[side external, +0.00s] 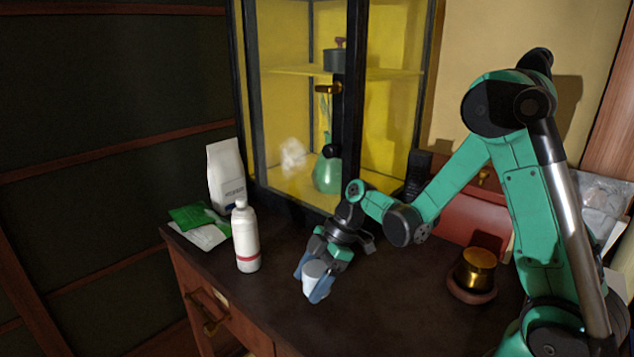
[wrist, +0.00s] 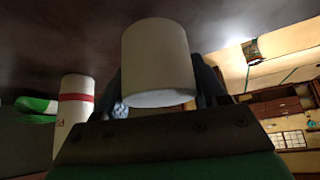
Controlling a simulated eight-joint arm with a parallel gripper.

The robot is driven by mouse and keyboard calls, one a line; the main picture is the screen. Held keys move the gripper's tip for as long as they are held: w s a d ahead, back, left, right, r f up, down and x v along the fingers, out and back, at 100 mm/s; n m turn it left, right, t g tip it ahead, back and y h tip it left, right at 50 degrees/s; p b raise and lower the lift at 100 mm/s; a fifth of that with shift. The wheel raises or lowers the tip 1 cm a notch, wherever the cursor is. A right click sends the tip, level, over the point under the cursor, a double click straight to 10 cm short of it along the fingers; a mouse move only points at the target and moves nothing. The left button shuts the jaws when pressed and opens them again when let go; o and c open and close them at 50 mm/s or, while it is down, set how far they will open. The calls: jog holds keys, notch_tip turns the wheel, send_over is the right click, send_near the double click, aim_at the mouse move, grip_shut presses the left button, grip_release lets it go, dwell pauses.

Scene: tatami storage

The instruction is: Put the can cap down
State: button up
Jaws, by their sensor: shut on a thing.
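The can cap is a plain white, short cylinder (side external: 313,272). My gripper (side external: 314,285) is shut on it, with blue-grey fingers on either side. The cap is low over the dark table top near its front edge; I cannot tell whether it touches the surface. In the wrist view the cap (wrist: 158,60) fills the upper middle between the fingers, and its open or lower rim faces the camera.
A white bottle with a red band (side external: 246,238) stands left of my gripper. Green and white packets (side external: 200,220) and a white bag (side external: 226,176) are behind it. A glass cabinet (side external: 350,90) stands at the back. A gold-topped round container (side external: 475,270) is at right. The table front (side external: 370,315) is clear.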

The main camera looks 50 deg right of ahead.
jog(key=shift+f, duration=1.2)
jog(key=shift+f, duration=0.15)
jog(key=o, duration=1.2)
jog(key=v, duration=1.2)
jog(key=s+a+r+m+t+h, duration=0.3)
jog(key=a+m+h, duration=0.3)
jog(key=m, duration=0.7)
jog(key=shift+s+a+r+t, duration=0.3)
jog(key=shift+s+a+t, duration=0.35)
jog(key=shift+t, duration=0.25)
